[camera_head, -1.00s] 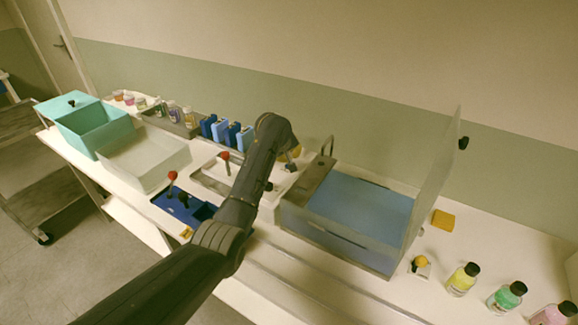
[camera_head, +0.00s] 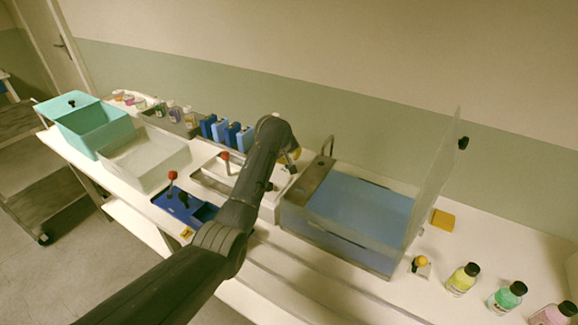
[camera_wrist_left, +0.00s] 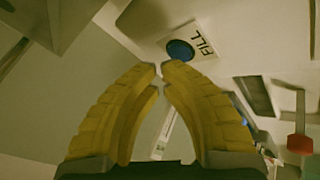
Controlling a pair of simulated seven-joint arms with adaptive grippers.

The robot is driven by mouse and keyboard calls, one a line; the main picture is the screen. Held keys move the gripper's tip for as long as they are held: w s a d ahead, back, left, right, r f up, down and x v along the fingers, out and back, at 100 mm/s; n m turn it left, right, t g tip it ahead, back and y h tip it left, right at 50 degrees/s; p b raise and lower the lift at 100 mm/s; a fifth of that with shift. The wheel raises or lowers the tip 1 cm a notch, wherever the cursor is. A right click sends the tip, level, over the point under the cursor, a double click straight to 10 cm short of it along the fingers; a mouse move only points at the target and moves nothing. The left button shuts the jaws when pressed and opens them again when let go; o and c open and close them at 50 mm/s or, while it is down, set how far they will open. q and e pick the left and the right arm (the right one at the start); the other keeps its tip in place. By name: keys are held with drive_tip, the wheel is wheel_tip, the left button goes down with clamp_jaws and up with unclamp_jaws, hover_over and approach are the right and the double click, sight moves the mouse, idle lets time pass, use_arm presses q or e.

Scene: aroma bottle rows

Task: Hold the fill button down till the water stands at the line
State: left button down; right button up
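My left gripper (camera_head: 294,158) reaches over the counter beside the tank, mostly hidden behind my own arm in the head view. In the left wrist view its yellow fingers (camera_wrist_left: 160,68) are drawn together at the tips, with nothing seen between them. The round blue fill button (camera_wrist_left: 180,50), beside the word FILL, lies just past the fingertips; whether they touch it I cannot tell. The clear-walled tank (camera_head: 335,250) holds blue water (camera_head: 358,210), its surface near the upper part of the basin. I cannot make out the line clearly. My right gripper is not in view.
A raised clear lid (camera_head: 432,190) stands at the tank's right. A yellow-knobbed part (camera_head: 421,263) and several bottles (camera_head: 463,279) stand further right. A blue tray (camera_head: 182,205) with a red-knobbed lever, a pale bin (camera_head: 145,160) and a teal box (camera_head: 92,130) stand left.

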use_arm(q)
drive_tip(key=shift+f, duration=0.45)
idle(1.1)
drive_tip(key=shift+r, duration=0.85)
drive_tip(key=shift+r, duration=0.1)
drive_tip(key=shift+r, duration=2.4)
